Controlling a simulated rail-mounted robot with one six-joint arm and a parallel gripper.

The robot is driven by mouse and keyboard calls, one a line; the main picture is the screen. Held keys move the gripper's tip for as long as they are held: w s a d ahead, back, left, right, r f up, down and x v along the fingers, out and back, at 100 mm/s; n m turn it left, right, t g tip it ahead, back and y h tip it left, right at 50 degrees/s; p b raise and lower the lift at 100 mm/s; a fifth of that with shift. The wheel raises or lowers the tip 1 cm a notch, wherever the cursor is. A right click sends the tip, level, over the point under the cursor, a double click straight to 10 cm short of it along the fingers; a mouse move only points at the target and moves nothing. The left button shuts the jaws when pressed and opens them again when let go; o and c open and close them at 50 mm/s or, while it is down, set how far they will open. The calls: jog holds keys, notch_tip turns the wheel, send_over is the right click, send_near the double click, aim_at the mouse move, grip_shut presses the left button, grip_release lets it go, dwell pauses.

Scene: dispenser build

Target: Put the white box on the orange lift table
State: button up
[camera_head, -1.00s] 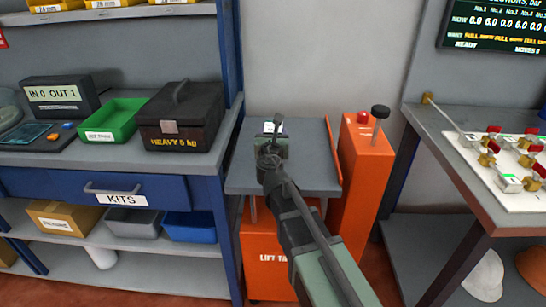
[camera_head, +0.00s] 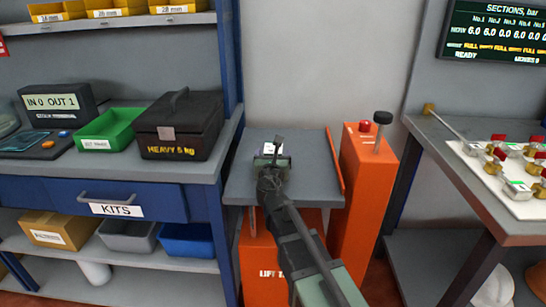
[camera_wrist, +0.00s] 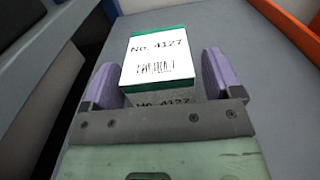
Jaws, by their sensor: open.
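The white box (camera_wrist: 158,62), with green ends and a label reading No. 4127, sits on the grey top of the orange lift table. In the head view the box (camera_head: 268,148) is small and partly hidden by my gripper (camera_head: 271,158). The lift table (camera_head: 240,190) has an orange body below its grey top. In the wrist view my gripper (camera_wrist: 157,80) is open, with one purple finger on each side of the box's near end. A narrow gap shows beside the fingers. The box's underside is hidden.
An orange post (camera_head: 362,190) with a red button and a black knob stands right of the table. A black heavy case (camera_head: 180,128) and a green tray (camera_head: 108,128) are on the left bench. A valve board (camera_head: 515,180) lies on the right bench.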

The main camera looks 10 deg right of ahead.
jog(key=shift+r+p, duration=0.3)
jog(key=v, duration=1.2)
jog(key=shift+s+f, duration=0.1)
jog(key=shift+f, duration=0.05)
